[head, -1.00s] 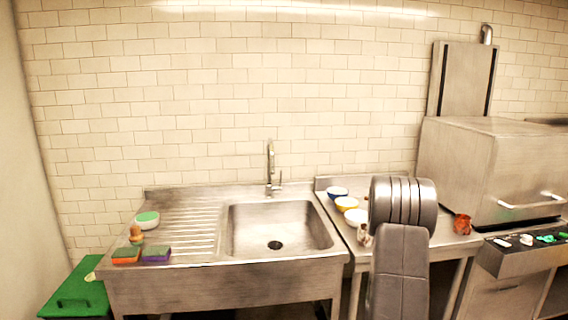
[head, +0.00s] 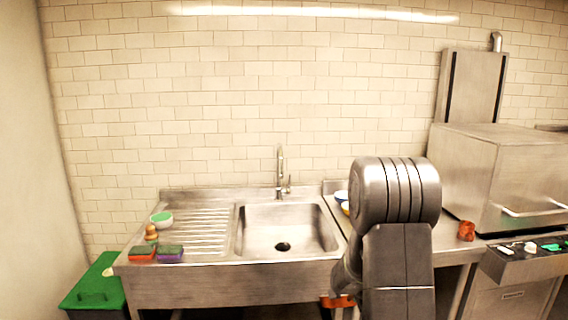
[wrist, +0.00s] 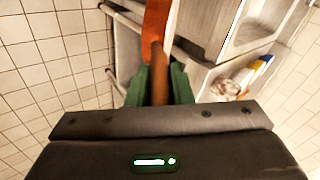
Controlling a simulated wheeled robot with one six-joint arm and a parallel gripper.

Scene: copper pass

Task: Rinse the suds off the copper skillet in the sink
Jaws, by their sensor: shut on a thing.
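The steel sink (head: 240,235) stands against the tiled wall, its basin empty, with a tall faucet (head: 280,170) behind it. My gripper (wrist: 160,88) is shut on the brown handle of the copper skillet (wrist: 155,25), with a green finger on each side. Only the handle and a strip of orange copper show in the wrist view. In the head view, a small orange-copper part (head: 338,301) shows below the counter front, beside my arm, which hides most of my gripper. I cannot make out any suds on the copper.
A green-topped tub (head: 162,219), a wooden-handled brush (head: 151,232) and two sponges (head: 156,253) sit on the left drainboard. Bowls (head: 341,197) right of the sink are mostly behind my arm. A reddish cup (head: 466,231) stands farther right.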

